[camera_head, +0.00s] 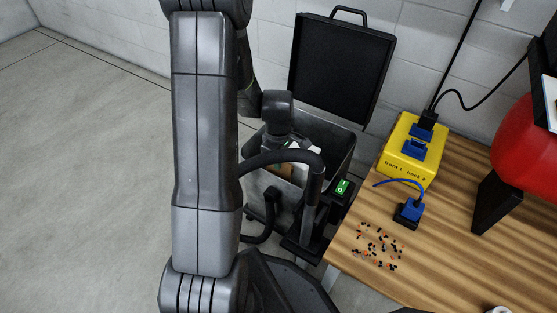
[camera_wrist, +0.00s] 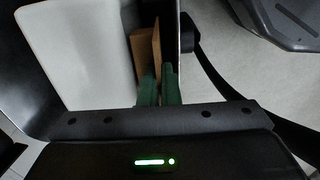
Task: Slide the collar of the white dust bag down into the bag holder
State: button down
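In the wrist view the white dust bag (camera_wrist: 85,50) fills the left side of an open dark bin. Its brown collar (camera_wrist: 156,45) stands edge-on to the bag's right. My gripper (camera_wrist: 160,88) has two green fingers close together, with the collar's lower edge between them. It appears shut on the collar. In the head view my wrist reaches down into the bin, and parts of the white bag (camera_head: 305,152) and brown collar (camera_head: 284,171) show below it. I cannot make out the bag holder or whether the collar touches it.
The bin (camera_head: 340,140) has its black lid (camera_head: 342,65) raised at the back against the block wall. A curved black handle crosses in front. A wooden table (camera_head: 450,220) to the right holds a yellow box (camera_head: 409,150), a blue plug (camera_head: 411,210) and scattered small bits.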

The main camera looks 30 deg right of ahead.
jog(key=shift+f+b, duration=1.5)
jog(key=shift+f, duration=0.7)
jog(key=c, duration=1.6)
grip_release()
notch_tip(320, 180, up, 14)
jog(key=p, duration=0.5)
jog(key=shift+p, duration=0.3)
jog(key=shift+f, duration=0.1)
notch_tip(320, 180, down, 10)
jog(key=b, duration=0.4)
jog(key=shift+f, duration=0.25)
jog(key=shift+a, duration=0.1)
